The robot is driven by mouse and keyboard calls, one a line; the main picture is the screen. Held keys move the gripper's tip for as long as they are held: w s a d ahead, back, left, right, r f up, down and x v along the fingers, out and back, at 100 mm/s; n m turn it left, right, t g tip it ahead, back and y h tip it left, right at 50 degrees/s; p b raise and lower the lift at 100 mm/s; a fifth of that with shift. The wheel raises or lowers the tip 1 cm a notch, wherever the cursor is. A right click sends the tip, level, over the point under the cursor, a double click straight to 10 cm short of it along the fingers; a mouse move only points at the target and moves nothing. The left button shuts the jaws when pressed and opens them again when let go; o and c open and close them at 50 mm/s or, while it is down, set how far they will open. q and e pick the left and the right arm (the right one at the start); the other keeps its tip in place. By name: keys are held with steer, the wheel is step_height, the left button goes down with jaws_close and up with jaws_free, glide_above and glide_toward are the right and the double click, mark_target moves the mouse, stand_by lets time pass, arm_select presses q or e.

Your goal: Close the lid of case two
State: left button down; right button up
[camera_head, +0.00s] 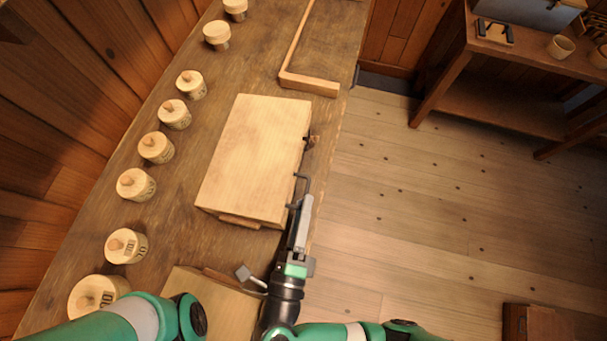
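A pale wooden case (255,160) lies on the bench in the middle of the head view, its broad lid lying flat on top. A dark metal clasp (309,142) is on its right side. My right gripper (294,191) is at the right edge of this case, near its front corner, with its two thin fingers apart and nothing seen between them. I cannot tell whether they touch the case. A second wooden case (217,300) lies at the bottom, partly hidden by my arms. No number is readable on either case. My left arm comes in at bottom left; its gripper is not visible.
Several round lidded wooden pots, such as this one (136,184), stand in a row along the bench's left side.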

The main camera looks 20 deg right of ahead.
stand_by(0.3)
steer(key=shift+v, duration=1.75)
steer(key=shift+b+v, duration=0.6)
steer(key=shift+v, duration=2.85)
steer(key=shift+s+a+f+b, duration=0.25)
steer(key=shift+s+a+b, duration=0.05)
steer(key=shift+b, duration=0.1)
steer(key=shift+b+v, duration=0.7)
steer(key=shift+v, duration=0.25)
steer(key=shift+s+r, duration=0.1)
steer(key=shift+r, duration=0.05)
